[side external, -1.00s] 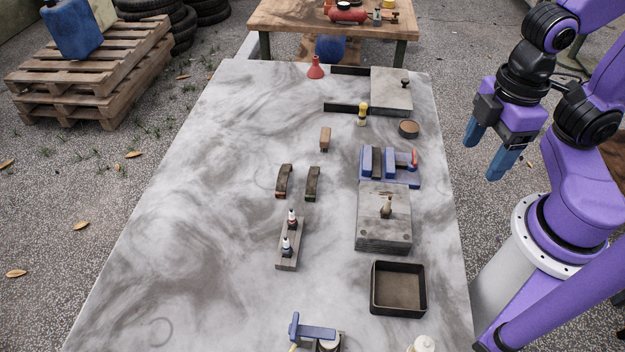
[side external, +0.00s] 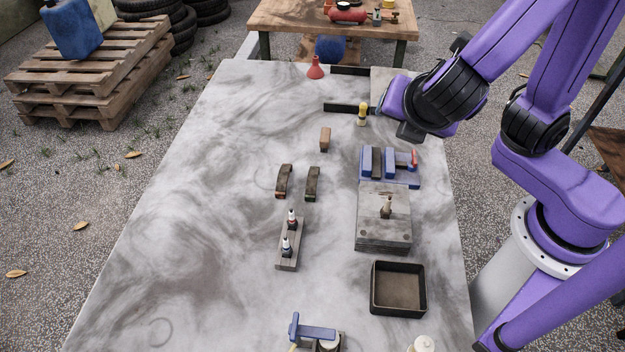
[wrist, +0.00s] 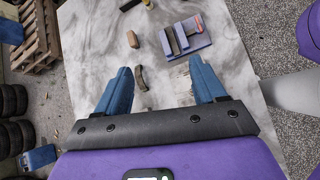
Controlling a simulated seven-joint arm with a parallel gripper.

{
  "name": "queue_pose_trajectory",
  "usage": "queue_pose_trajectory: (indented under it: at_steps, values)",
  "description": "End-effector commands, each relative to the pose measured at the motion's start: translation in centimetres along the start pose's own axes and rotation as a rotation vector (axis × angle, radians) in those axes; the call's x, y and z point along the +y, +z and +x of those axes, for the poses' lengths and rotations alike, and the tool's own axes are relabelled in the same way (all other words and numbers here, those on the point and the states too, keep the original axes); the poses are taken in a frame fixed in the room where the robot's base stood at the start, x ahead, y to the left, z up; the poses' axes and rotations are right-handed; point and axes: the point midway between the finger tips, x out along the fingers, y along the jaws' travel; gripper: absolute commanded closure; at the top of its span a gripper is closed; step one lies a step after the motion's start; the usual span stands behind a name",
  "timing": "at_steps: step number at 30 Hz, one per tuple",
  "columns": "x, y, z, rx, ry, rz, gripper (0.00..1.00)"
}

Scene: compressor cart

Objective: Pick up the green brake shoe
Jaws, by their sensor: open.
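Two dark curved brake shoes stand side by side on the grey table in the side view. The right one (side external: 312,184) looks olive green. The left one (side external: 284,181) looks darker with a reddish end. One brake shoe (wrist: 141,78) shows in the wrist view beyond and between the fingertips, nearer the left finger; which of the two it is, I cannot tell for sure. My gripper (wrist: 163,82) is open and empty, its blue fingers spread wide and apart from the shoe. In the side view my wrist hides the fingers.
A tan block (side external: 325,139) stands behind the shoes. A rack with two small bottles (side external: 288,245) is in front, with a black tray (side external: 398,288) nearer right. The table's left side is clear.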

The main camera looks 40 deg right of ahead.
Motion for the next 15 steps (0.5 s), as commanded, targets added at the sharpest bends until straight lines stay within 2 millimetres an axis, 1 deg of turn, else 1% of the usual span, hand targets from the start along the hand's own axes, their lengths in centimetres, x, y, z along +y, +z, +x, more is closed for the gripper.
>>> queue_pose_trajectory:
  at_steps: [1, 3, 6, 15]
  values:
    - [1.1, -0.8, -0.5, -0.047, 0.045, -0.076, 0.3]
    - [2.5, -1.6, -1.1, -0.102, 0.099, -0.159, 0.3]
    - [4.0, -2.5, -2.0, -0.166, 0.162, -0.254, 0.3]
    - [7.0, -5.3, -4.6, -0.316, 0.304, -0.458, 0.3]
